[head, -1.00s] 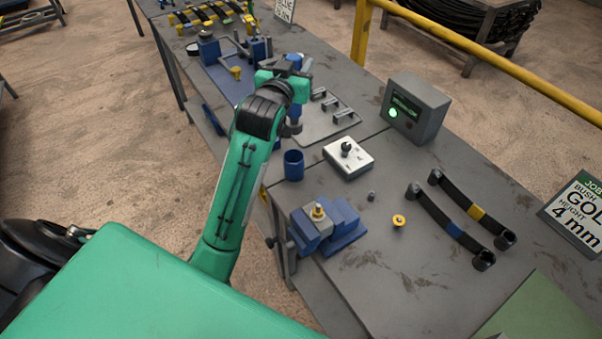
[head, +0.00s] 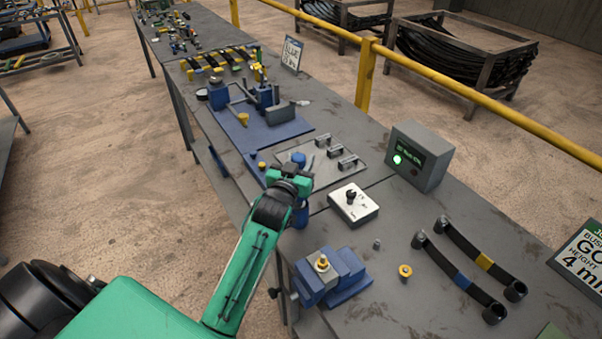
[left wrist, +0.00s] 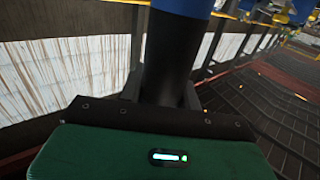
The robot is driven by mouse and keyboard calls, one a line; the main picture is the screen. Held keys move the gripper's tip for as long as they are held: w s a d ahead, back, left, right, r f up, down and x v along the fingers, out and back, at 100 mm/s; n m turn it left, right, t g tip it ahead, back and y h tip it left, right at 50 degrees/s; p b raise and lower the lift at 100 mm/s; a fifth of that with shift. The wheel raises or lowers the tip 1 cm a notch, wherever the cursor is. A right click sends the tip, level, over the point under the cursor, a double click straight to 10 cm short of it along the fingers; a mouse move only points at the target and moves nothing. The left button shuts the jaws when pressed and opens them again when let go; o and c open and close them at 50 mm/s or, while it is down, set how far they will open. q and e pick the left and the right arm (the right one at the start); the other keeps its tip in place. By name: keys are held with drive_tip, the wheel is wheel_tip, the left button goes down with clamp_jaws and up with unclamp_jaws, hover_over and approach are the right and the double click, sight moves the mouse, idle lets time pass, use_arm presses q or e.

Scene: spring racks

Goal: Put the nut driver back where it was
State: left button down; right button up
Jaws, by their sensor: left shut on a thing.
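My left gripper (head: 290,186) is shut on the nut driver, mostly hidden by the gripper in the head view. A blue end (head: 298,158) that looks like part of the nut driver (left wrist: 170,60) shows just above it. In the left wrist view it seems to be the dark shaft with blue at the top edge. A blue cup (head: 300,216) stands at the table's near edge, directly behind and below the gripper and partly covered by it. I cannot tell whether the driver touches the cup. My right gripper is out of view.
A white box with a black knob (head: 353,204) stands right of the cup. A blue vise (head: 332,276) is nearer. A grey plate with handles (head: 322,158) and a blue fixture (head: 258,132) lie beyond. A grey display box (head: 420,156) and strap-like springs (head: 470,266) are to the right.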

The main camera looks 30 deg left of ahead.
use_arm(q)
drive_tip(key=shift+f, duration=0.45)
wheel_tip(320, 180, down, 4)
drive_tip(key=shift+p, duration=0.35)
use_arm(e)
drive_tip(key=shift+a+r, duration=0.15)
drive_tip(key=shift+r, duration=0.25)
use_arm(q)
drive_tip(key=shift+f, duration=0.1)
drive_tip(key=c, duration=1)
unclamp_jaws()
drive_tip(key=shift+f, duration=0.1)
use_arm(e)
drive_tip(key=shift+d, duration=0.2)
